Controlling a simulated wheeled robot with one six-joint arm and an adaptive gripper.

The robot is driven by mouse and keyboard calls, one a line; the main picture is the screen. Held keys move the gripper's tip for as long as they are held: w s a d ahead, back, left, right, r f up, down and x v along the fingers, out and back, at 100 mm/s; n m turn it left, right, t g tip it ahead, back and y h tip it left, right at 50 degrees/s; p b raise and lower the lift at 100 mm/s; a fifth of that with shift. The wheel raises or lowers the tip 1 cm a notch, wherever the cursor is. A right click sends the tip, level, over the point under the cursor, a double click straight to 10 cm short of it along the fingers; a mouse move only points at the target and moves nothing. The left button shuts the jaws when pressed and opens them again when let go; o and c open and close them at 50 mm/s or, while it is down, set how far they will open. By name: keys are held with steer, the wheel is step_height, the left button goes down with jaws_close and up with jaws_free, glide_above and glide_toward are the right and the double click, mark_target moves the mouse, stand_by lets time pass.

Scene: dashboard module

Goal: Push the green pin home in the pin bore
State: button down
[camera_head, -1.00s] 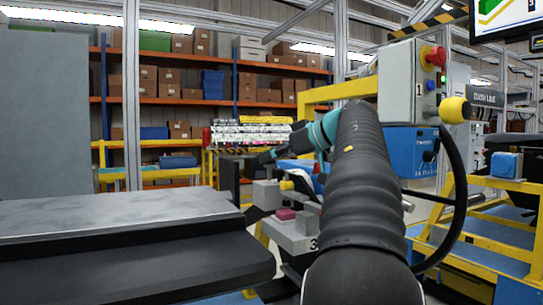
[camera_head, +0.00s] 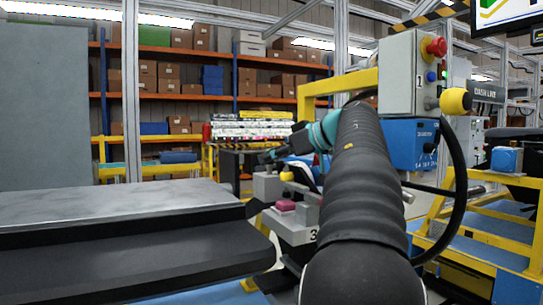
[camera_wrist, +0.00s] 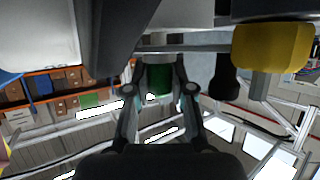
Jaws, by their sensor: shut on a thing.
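In the wrist view my gripper (camera_wrist: 160,70) is shut on the green pin (camera_wrist: 159,83). Its two dark fingers close in from both sides. The far end of the pin is up against a grey part (camera_wrist: 180,48), and I cannot tell how deep it sits in the bore. The bore mouth is hidden. In the head view my gripper (camera_head: 270,155) is small and dark, close by the workpiece, and the pin cannot be made out.
A yellow block (camera_wrist: 272,45) is close on the right in the wrist view. In the head view a grey bench (camera_head: 110,215) fills the left. A control box (camera_head: 403,75) with a red button (camera_head: 436,46) and a yellow frame (camera_head: 480,250) stand on the right.

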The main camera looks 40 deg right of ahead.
steer(key=shift+f, duration=0.55)
steer(key=c, duration=0.9)
jaws_free()
steer(key=v, duration=1.2)
